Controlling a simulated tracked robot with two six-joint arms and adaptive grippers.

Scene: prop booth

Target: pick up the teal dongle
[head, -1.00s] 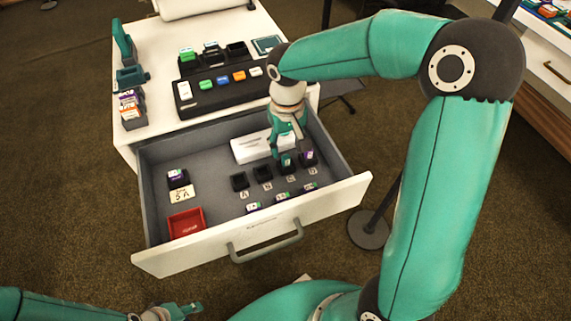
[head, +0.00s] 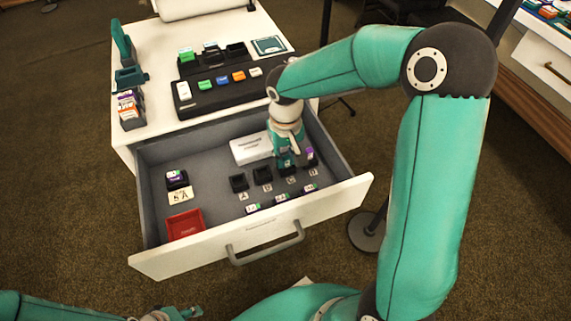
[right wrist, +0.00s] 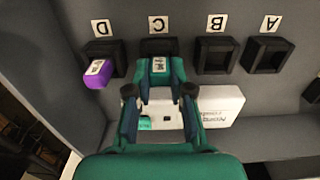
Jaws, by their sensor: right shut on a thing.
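The teal dongle (right wrist: 158,66) stands at the black holder marked C (right wrist: 158,47) in the open drawer, its pale label showing in the right wrist view. My right gripper (right wrist: 159,78) reaches down over it and is shut on it, one finger on each side. In the head view the right gripper (head: 286,160) largely hides the dongle. Whether the dongle is still seated in the holder is not clear. My left gripper (head: 183,311) is low at the left, away from the drawer; its jaws are too small to judge.
A purple dongle (right wrist: 97,74) is in holder D beside my gripper. Holders A (right wrist: 268,57) and B (right wrist: 216,55) are empty. A white box (right wrist: 222,104) lies behind the holders. A red tray (head: 185,223) sits at the drawer's front left.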

